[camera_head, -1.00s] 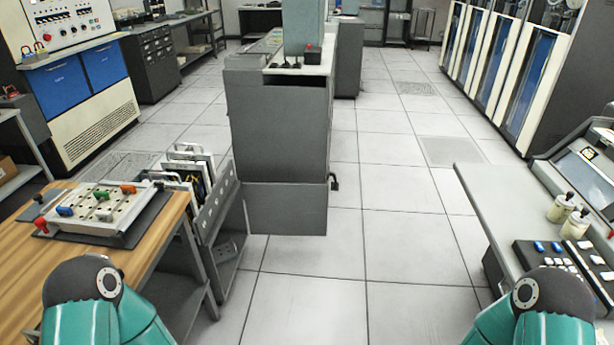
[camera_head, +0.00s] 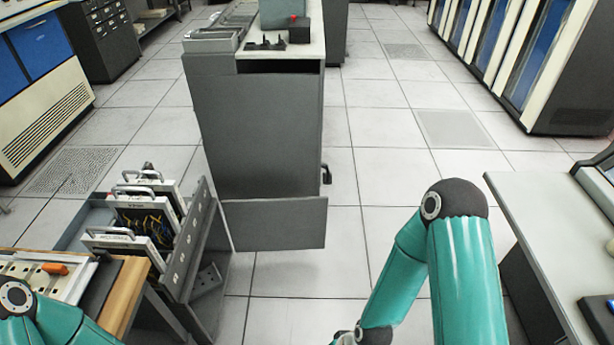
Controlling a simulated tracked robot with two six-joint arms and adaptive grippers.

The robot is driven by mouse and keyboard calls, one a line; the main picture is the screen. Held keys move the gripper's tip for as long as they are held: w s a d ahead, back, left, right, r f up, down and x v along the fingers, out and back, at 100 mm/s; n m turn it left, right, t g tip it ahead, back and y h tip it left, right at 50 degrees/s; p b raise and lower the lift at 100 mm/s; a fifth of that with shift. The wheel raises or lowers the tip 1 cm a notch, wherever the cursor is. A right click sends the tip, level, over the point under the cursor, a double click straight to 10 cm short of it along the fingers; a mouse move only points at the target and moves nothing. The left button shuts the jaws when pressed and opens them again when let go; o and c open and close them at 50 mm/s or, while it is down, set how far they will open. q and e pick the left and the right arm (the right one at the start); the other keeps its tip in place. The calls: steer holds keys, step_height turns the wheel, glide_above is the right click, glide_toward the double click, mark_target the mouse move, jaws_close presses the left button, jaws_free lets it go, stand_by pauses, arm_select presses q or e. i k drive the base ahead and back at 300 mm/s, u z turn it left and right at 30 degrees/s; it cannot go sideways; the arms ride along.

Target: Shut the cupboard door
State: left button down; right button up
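The grey cupboard (camera_head: 255,130) stands in the middle, with a flat dark front face. A lower grey panel (camera_head: 273,224) sits beneath that face and is offset to the right. A small black handle (camera_head: 326,174) sticks out at the cupboard's right edge. I cannot tell for sure which panel is the door or how far open it stands. My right arm bends in front of the cupboard on the right, apart from it in the picture; its gripper is below the frame. Only a piece of my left arm shows at bottom left, and its gripper is out of view.
A rack of white-framed card units (camera_head: 150,215) stands close left of the cupboard. A wooden table (camera_head: 125,290) is at lower left. A grey desk (camera_head: 545,215) is at right. The tiled floor (camera_head: 390,190) between cupboard and desk is clear.

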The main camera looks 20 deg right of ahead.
mark_target(289, 224)
steer(key=z, duration=0.35)
steer(key=i, duration=1.35)
steer(key=z, duration=0.9)
steer(key=i, duration=0.55)
steer(key=z, duration=0.25)
steer(key=k, duration=0.9)
steer(key=z, duration=0.2)
steer(key=i, duration=0.9)
steer(key=u, duration=0.05)
